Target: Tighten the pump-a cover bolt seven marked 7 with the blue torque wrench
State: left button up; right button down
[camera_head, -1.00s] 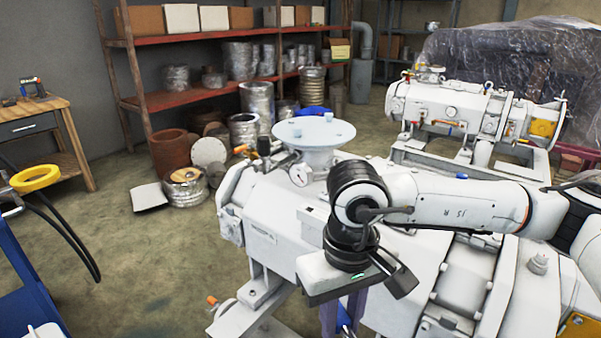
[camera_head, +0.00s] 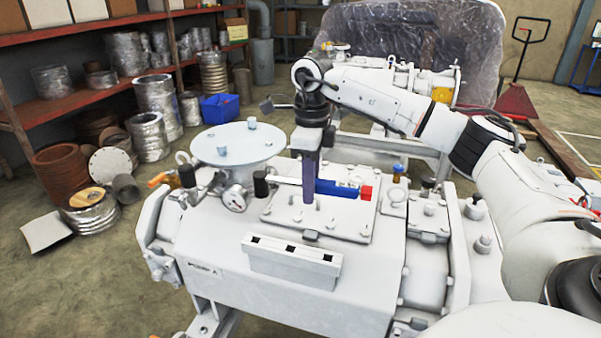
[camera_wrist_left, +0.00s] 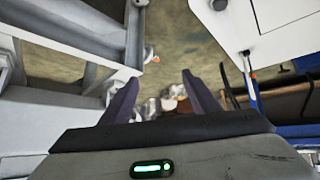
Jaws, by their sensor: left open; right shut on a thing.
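The torque wrench (camera_head: 338,188) has a blue body, a red end on the right and a pale shaft to the left. My right gripper (camera_head: 308,195) points down and is shut on the wrench, which lies roughly level over the pump cover (camera_head: 345,225). The cover is a pale plate on the body of pump A (camera_head: 200,290), with several bolts on it. The number 7 is not readable, and I cannot tell which bolt the wrench head meets. My left gripper (camera_wrist_left: 160,95) is open and empty in the left wrist view.
A pale slotted block (camera_head: 290,262) stands in front of the cover. A round flange (camera_head: 238,145) and a gauge (camera_head: 234,198) stand to its left. A second pump (camera_head: 400,95) is behind. Open floor (camera_head: 80,285) lies to the left.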

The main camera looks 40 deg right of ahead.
jog(key=shift+w+d+r+m, duration=0.15)
jog(key=shift+d+r+m, duration=0.05)
jog(key=shift+d+m, duration=0.1)
jog(key=shift+p, duration=0.3)
jog(key=shift+f+b, duration=1.2)
jog(key=shift+f, duration=1.6)
jog(key=shift+p, duration=0.45)
